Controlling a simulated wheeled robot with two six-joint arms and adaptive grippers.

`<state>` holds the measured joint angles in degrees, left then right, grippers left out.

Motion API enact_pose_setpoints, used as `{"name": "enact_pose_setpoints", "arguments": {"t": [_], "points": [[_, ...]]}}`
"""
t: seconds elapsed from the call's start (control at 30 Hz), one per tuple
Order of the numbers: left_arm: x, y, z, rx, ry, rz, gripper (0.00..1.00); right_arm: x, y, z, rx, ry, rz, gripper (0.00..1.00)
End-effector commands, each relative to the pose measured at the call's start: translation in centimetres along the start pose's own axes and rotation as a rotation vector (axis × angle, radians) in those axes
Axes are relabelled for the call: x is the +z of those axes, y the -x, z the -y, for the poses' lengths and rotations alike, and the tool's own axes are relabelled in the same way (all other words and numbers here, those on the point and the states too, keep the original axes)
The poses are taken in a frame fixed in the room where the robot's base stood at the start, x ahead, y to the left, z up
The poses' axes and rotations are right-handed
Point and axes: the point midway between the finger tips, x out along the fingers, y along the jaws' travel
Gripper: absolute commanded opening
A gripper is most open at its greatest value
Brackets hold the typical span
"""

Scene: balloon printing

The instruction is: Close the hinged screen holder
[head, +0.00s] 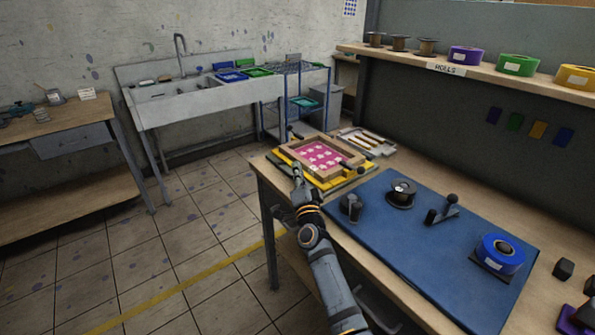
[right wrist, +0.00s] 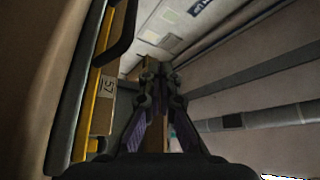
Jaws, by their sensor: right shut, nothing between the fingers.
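The hinged screen holder (head: 345,181) is a yellow base at the far left corner of the workbench. A wooden-framed screen (head: 320,157) with a pink, white-patterned mesh lies over it, roughly flat; I cannot tell whether it is fully down. My right gripper (head: 297,170) is shut and empty at the holder's near left edge; contact is unclear. In the right wrist view, the gripper's fingers (right wrist: 152,68) are together, with the holder's yellow edge (right wrist: 92,105), a black handle (right wrist: 122,35) and a "57" label to their left. My left gripper is not in view.
A blue mat (head: 420,235) holds a spool (head: 401,193), dark fittings and a blue tape roll (head: 500,254). A tray of tools (head: 367,142) lies behind the holder. A shelf of rolls (head: 465,66) hangs above. The floor left of the bench is clear.

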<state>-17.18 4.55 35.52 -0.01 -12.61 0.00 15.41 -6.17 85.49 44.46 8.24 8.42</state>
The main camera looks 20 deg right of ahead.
Motion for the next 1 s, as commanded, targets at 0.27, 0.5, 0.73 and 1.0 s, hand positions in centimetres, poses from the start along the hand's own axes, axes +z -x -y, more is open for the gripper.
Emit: {"name": "enact_pose_setpoints", "arguments": {"t": [0.27, 0.5, 0.73, 1.0], "points": [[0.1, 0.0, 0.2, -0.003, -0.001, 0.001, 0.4, 0.1, 2.5, -0.1, 0.002, 0.0, 0.001, 0.0], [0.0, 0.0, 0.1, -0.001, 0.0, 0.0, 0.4, 0.1, 6.6, -0.1, 0.001, 0.001, 0.0, 0.0], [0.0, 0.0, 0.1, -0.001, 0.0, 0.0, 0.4, 0.0, 7.6, 0.0, 0.0, -0.001, 0.0, 0.0], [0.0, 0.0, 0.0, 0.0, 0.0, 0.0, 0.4, 0.0, 7.5, 0.0, 0.0, 0.0, 0.0, 0.0]]}}
